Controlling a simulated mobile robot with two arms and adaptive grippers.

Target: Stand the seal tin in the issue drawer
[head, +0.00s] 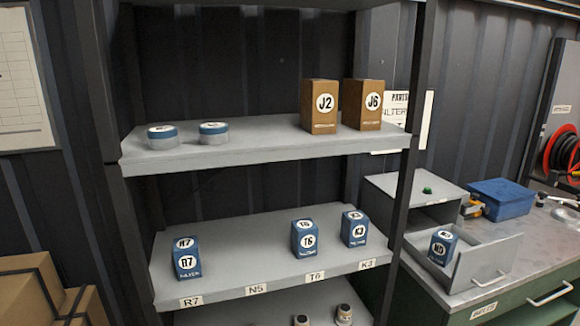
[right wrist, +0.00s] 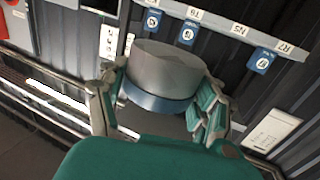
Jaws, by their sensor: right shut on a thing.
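In the right wrist view my right gripper (right wrist: 160,88) is shut on a round grey tin with a blue band, the seal tin (right wrist: 165,68). Its fingers lie on both sides of the tin. That view is turned over, and the blue band is on the lower side in the picture. The issue drawer (head: 490,264) is a grey drawer, pulled open, at the right of the head view. A blue box (head: 442,247) stands inside it at the left; the drawer has room to its right. Neither gripper shows in the head view, and my left gripper is in no view.
Two similar tins (head: 213,133) and brown boxes J2 (head: 320,106) and J6 (head: 362,103) stand on the upper shelf. Blue boxes R7 (head: 186,260), T6 (head: 304,238) and K3 (head: 354,229) stand below. A blue bin (head: 500,198) sits behind the drawer. A shelf post (head: 405,200) stands left of it.

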